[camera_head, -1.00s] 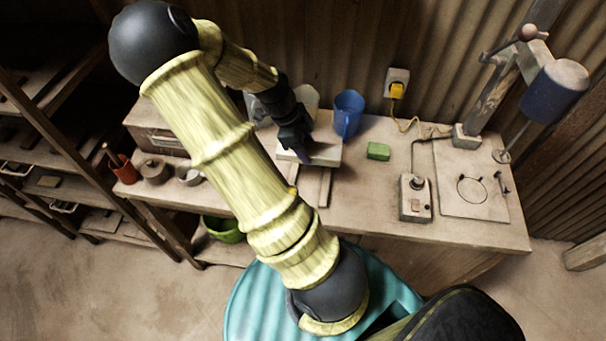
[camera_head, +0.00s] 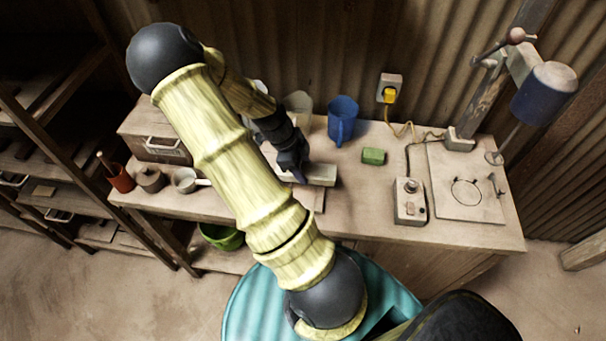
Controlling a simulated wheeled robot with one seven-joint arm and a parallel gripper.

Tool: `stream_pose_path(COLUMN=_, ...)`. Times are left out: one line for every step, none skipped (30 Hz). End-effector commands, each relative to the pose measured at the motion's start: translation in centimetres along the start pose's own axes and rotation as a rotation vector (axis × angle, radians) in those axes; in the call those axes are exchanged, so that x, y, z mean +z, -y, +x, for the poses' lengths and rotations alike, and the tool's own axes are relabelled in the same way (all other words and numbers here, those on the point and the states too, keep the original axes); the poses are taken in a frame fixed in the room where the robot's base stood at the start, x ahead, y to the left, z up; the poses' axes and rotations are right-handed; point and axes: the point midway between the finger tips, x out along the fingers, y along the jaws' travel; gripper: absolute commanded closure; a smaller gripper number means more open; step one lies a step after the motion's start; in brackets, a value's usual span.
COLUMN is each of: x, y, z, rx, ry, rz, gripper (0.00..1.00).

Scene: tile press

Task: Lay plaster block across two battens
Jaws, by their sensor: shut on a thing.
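The plaster block (camera_head: 322,175) is a pale, flat-sided piece at the back middle of the workbench, seen to the right of my arm. My gripper (camera_head: 299,174) points down and is shut on the block toward its left part. A wooden batten (camera_head: 319,200) shows just in front of the block, its near end toward the bench's front edge. My arm hides the area to the left, so the second batten is not clearly seen. I cannot tell whether the block touches the battens or hangs just above them.
A blue jug (camera_head: 342,120) and a pale container (camera_head: 298,106) stand behind the block. A green block (camera_head: 373,156) and a control box (camera_head: 410,201) are to the right, near the press (camera_head: 466,185). A small pan (camera_head: 186,180) is left. Bench between green block and batten is clear.

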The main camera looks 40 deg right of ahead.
Motion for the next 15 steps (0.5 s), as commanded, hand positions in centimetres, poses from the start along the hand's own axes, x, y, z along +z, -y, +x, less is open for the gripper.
stream_pose_path(x=0.0, y=0.0, z=0.0, rx=0.0, ry=0.0, rz=0.0, gripper=0.81)
stream_pose_path(x=0.0, y=0.0, z=0.1, rx=0.0, ry=0.0, rz=0.0, gripper=0.81)
stream_pose_path(x=0.1, y=0.0, z=0.3, rx=0.001, ry=-0.001, rz=0.0, gripper=0.81)
stream_pose_path(x=0.2, y=0.0, z=0.6, rx=0.001, ry=-0.001, rz=0.0, gripper=0.81)
stream_pose_path(x=0.3, y=0.0, z=1.0, rx=0.002, ry=-0.002, rz=-0.001, gripper=0.81)
stream_pose_path(x=0.5, y=-0.1, z=1.5, rx=0.003, ry=-0.002, rz=-0.001, gripper=0.81)
stream_pose_path(x=0.7, y=-0.1, z=1.9, rx=0.003, ry=-0.002, rz=-0.001, gripper=0.81)
stream_pose_path(x=0.9, y=-0.1, z=2.3, rx=0.003, ry=-0.002, rz=0.0, gripper=0.81)
stream_pose_path(x=1.1, y=-0.1, z=2.8, rx=0.003, ry=-0.002, rz=0.0, gripper=0.81)
stream_pose_path(x=1.2, y=-0.1, z=3.1, rx=0.002, ry=-0.001, rz=0.0, gripper=0.81)
stream_pose_path(x=1.3, y=-0.1, z=3.3, rx=0.002, ry=-0.001, rz=0.0, gripper=0.81)
stream_pose_path(x=1.4, y=0.0, z=3.5, rx=0.001, ry=-0.001, rz=0.0, gripper=0.81)
stream_pose_path(x=1.4, y=0.0, z=3.5, rx=0.0, ry=0.0, rz=0.001, gripper=0.81)
stream_pose_path(x=1.4, y=0.0, z=3.5, rx=0.0, ry=0.0, rz=0.001, gripper=0.81)
stream_pose_path(x=1.4, y=0.0, z=3.5, rx=0.0, ry=0.0, rz=0.001, gripper=0.81)
